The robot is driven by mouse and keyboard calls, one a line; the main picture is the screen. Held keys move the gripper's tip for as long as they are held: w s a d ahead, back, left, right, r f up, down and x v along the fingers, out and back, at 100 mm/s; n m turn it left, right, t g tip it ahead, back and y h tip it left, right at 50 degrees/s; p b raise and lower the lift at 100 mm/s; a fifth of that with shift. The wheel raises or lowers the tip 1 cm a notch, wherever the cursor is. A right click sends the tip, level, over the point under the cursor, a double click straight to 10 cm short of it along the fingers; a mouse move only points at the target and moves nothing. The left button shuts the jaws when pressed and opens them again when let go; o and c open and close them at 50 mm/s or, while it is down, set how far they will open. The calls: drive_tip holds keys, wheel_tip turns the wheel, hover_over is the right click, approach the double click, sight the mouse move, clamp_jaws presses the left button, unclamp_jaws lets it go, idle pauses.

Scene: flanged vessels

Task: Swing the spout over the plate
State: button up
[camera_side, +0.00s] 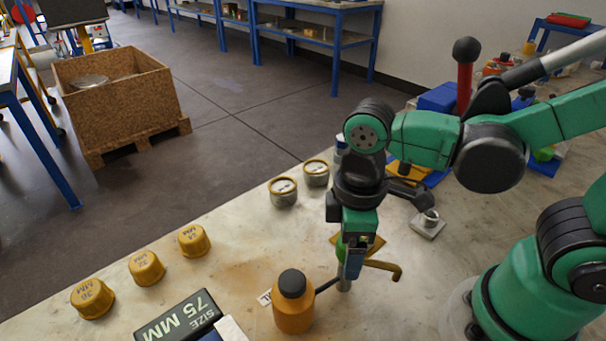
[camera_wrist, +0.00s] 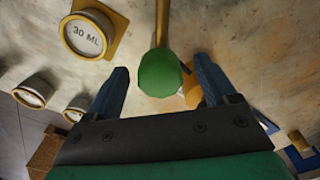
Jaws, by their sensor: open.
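The brass spout (camera_side: 385,266) reaches to the right from under my gripper in the side view and bends down at its tip. In the wrist view the spout (camera_wrist: 162,22) runs up from a green knob (camera_wrist: 160,74). The plate (camera_wrist: 112,20) is golden, left of the spout, and bears a round cup (camera_wrist: 86,38) marked 30 ML. The spout is beside the cup, not over it, in that view. In the side view my gripper partly hides the plate. My gripper (camera_side: 352,264) is open, with its fingers (camera_wrist: 161,84) on either side of the knob; contact cannot be told.
An orange bottle (camera_side: 293,305) with a black cap stands close left of my gripper. Two tins (camera_side: 284,192) stand behind it. A small metal block (camera_side: 428,224) sits right.

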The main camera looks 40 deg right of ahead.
drive_tip(key=shift+f, duration=0.1)
clamp_jaws()
